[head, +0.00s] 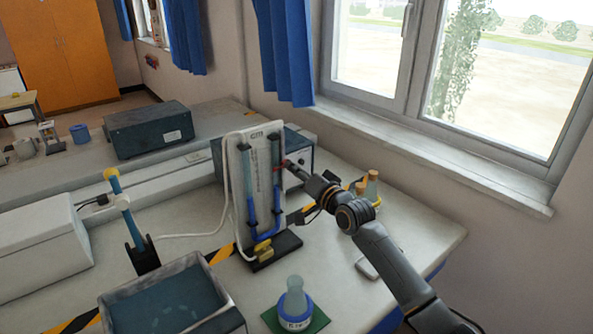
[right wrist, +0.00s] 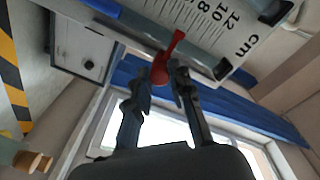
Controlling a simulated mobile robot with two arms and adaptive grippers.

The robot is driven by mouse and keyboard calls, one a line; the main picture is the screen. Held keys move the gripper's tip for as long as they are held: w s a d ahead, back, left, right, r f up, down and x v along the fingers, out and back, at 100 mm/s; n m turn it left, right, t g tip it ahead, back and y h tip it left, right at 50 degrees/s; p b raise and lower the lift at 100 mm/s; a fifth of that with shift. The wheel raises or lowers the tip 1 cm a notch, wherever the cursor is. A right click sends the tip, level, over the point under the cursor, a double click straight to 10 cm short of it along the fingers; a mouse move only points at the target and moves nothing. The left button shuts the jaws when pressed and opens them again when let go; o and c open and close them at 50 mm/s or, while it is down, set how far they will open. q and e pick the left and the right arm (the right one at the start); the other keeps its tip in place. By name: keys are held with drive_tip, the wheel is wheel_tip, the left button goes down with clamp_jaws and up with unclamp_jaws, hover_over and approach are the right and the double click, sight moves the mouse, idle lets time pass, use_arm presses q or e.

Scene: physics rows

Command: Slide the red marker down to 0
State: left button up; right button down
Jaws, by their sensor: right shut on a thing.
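The white scale board (head: 262,180) stands upright on a dark base on the bench, with a U-shaped tube holding blue liquid on its front. The red marker (head: 278,171) is at the right-hand tube, on the upper part of the board. In the right wrist view the red marker (right wrist: 163,68) sticks out from the board, near the "cm" end of the scale with 8, 10 and 12. My right gripper (head: 284,165) reaches in from the right; its fingertips (right wrist: 162,80) are shut on the marker. The 0 mark is not readable. My left gripper is not in view.
A grey tray (head: 215,290) stands at the front, with a flask (head: 294,292) on a green mat to its right. Cork-stoppered bottles (head: 371,186) stand close behind my right arm. A dark box (head: 303,156) is behind the board.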

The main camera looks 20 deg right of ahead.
wheel_tip(320, 180, down, 7)
drive_tip(key=b, duration=0.4)
drive_tip(key=shift+b, duration=0.3)
drive_tip(key=shift+f, duration=0.15)
drive_tip(key=c, duration=1.2)
unclamp_jaws()
drive_tip(key=shift+o, duration=0.2)
drive_tip(key=v, duration=1.2)
